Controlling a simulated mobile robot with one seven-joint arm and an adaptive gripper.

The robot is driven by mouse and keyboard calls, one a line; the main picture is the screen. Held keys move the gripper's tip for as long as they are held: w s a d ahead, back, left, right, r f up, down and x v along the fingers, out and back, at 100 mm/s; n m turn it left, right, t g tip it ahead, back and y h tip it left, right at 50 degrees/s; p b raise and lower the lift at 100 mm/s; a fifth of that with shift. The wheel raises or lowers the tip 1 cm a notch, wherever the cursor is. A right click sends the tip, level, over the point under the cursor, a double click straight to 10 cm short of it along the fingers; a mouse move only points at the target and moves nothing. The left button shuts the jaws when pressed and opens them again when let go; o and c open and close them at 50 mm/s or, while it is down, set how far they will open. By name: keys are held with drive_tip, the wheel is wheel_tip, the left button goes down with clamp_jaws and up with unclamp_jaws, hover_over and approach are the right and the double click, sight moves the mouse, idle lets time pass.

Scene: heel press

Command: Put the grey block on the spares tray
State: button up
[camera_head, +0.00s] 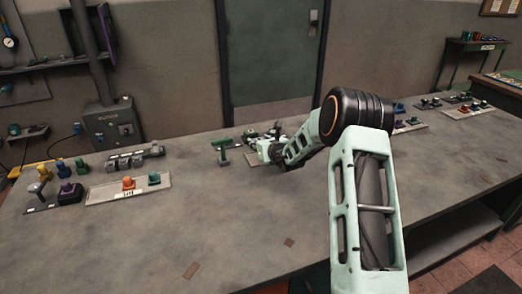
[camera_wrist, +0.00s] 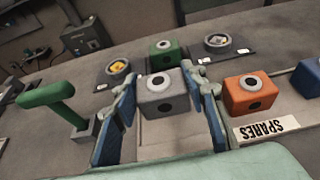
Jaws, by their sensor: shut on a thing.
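The grey block (camera_wrist: 163,104), with a pale ring on top and a dark round hole in its front, sits between the blue-padded fingers of my gripper (camera_wrist: 172,84) in the wrist view. The gripper is shut on it. The spares tray's SPARES label (camera_wrist: 267,130) lies to the right of the fingers, below an orange block (camera_wrist: 248,93). A pale flat surface shows under and in front of the grey block; I cannot tell whether the block touches it. In the head view my gripper (camera_head: 264,150) is over the far side of the bench, and the grey block cannot be made out.
A green T-shaped handle (camera_wrist: 55,102) stands close left of the gripper. A green block (camera_wrist: 162,54) and two dark pads with round parts lie behind. A blue block (camera_wrist: 310,75) is at right. Another tray (camera_head: 105,195) lies at left on the bench (camera_head: 200,230); its front is mostly clear.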

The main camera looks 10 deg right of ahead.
drive_tip(key=shift+f, duration=1.65)
drive_tip(key=shift+f, duration=0.2)
drive_tip(key=o, duration=1.5)
drive_tip(key=shift+c, duration=0.2)
drive_tip(key=shift+r, duration=0.1)
drive_tip(key=shift+s+r, duration=0.1)
drive_tip(key=v, duration=1.1)
drive_tip(key=shift+s+d+r, duration=0.1)
drive_tip(key=shift+s+d, duration=0.05)
drive_tip(key=shift+s, duration=0.2)
